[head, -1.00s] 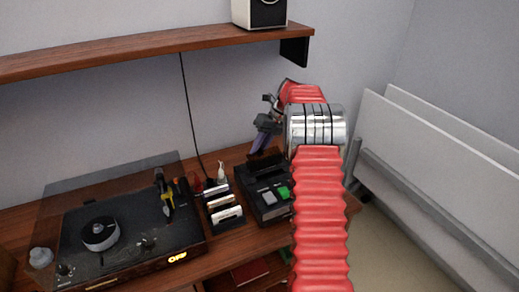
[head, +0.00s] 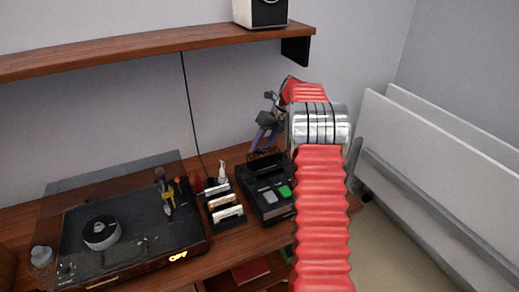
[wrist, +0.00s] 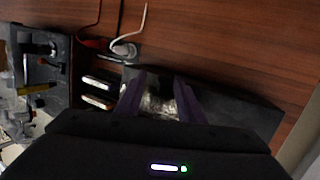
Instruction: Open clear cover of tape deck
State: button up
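The tape deck (head: 255,199) is a black box with a grey and a green button, on the wooden desk right of the cassette rack. My gripper (head: 257,150) is over its far end, partly behind my red arm. In the wrist view the dark deck (wrist: 240,112) lies under the gripper. The two purple fingers (wrist: 160,88) are apart, with a shiny, see-through patch (wrist: 158,102) between them. It may be the clear cover; its edges and tilt are unclear. I cannot tell whether the fingers touch it.
A turntable with a clear lid (head: 110,180) stands at the left. A rack of cassettes (head: 222,205) is close beside the deck. A shelf (head: 150,50) with a speaker (head: 261,12) hangs above. White panels (head: 440,160) stand at the right.

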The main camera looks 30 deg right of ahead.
jog(key=v, duration=1.3)
jog(key=shift+f, duration=0.1)
